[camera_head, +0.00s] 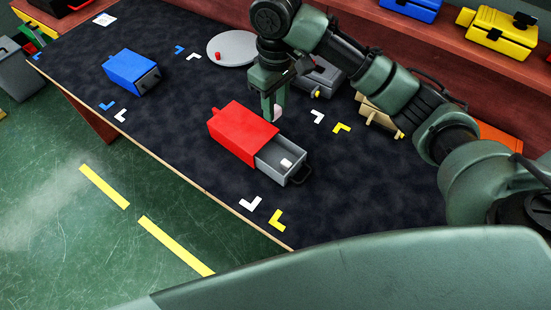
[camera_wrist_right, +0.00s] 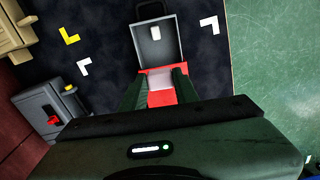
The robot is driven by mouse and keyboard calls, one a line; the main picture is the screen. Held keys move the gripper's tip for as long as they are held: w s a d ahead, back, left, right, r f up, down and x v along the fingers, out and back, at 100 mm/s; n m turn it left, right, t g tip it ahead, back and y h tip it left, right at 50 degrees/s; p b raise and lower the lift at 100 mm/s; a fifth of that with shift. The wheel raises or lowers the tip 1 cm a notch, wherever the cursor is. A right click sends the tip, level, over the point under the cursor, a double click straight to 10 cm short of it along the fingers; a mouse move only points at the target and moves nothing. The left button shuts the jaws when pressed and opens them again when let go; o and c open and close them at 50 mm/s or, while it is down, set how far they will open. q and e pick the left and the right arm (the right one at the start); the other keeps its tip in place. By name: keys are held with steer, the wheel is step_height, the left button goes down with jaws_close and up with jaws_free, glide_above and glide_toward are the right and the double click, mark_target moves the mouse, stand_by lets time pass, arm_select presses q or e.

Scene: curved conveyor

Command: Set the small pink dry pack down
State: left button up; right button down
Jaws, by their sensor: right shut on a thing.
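My right gripper (camera_head: 271,112) points down beside the far edge of the red box (camera_head: 240,132) in the head view. It is shut on the small pink dry pack (camera_head: 277,111), which shows pale pink between the fingers in the right wrist view (camera_wrist_right: 161,84). In that view the pack is over the red box, and its height above it is hard to tell. The red box has its grey drawer (camera_head: 279,176) pulled open, with a small white block (camera_head: 286,162) inside. My left gripper is in neither view.
A blue box (camera_head: 131,72) stands at the left of the dark table. A round grey plate (camera_head: 233,47) with a red knob, a grey box (camera_head: 318,78) and a tan box (camera_head: 378,117) stand beyond. White, yellow and blue corner marks dot the table.

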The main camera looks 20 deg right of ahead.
steer(key=shift+w+f, duration=0.15)
steer(key=shift+f, duration=0.1)
step_height(320, 180, down, 20)
steer(key=shift+r, duration=0.25)
steer(key=shift+f, duration=0.15)
steer(key=c, duration=1.1)
jaws_free()
steer(key=shift+o, duration=0.2)
step_height(320, 180, up, 12)
steer(key=shift+r, duration=0.2)
